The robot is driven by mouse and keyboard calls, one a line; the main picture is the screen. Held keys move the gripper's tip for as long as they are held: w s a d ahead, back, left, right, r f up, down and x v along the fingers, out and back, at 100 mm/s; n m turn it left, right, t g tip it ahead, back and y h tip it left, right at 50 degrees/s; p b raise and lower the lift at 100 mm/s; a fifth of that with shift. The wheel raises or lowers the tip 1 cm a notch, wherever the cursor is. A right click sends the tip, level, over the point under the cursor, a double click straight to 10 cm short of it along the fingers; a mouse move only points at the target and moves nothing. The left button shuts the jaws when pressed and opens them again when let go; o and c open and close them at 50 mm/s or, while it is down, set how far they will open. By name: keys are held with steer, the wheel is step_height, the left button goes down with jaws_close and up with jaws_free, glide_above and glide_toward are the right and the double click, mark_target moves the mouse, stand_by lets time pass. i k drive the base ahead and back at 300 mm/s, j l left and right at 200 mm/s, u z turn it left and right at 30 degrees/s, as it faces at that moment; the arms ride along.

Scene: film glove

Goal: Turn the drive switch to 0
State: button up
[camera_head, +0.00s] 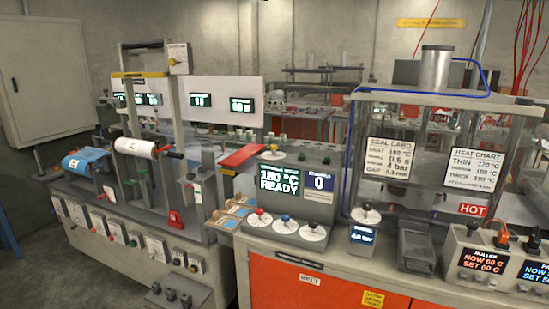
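No drive switch can be told by its label, as the small lettering is unreadable. The left machine (150,255) carries a row of pale switch plates along its front. They include a plate with a green knob (134,242), a plate with a red knob (112,238) and a larger plate with a dark knob (157,249). Two more dark knobs (194,266) sit at the right end of the row. A plate with a small knob (180,58) is also fixed high on the frame. My gripper is not in view.
A console (290,225) with red, blue and dark knobs stands at the middle, its screens reading 150 °C READY and 0. A glass-walled heat unit (440,108) marked HOT stands right. Roller controllers (481,258) sit far right. Floor is clear at lower left.

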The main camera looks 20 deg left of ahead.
mark_target(273, 146)
steer(key=i+j+u, duration=0.6)
steer(key=i+u, duration=0.25)
steer(key=i+j+u, duration=0.15)
steer(key=i+u, duration=0.65)
steer(key=i+l+u, duration=0.2)
steer(key=i+u, duration=0.25)
steer(key=k, duration=0.1)
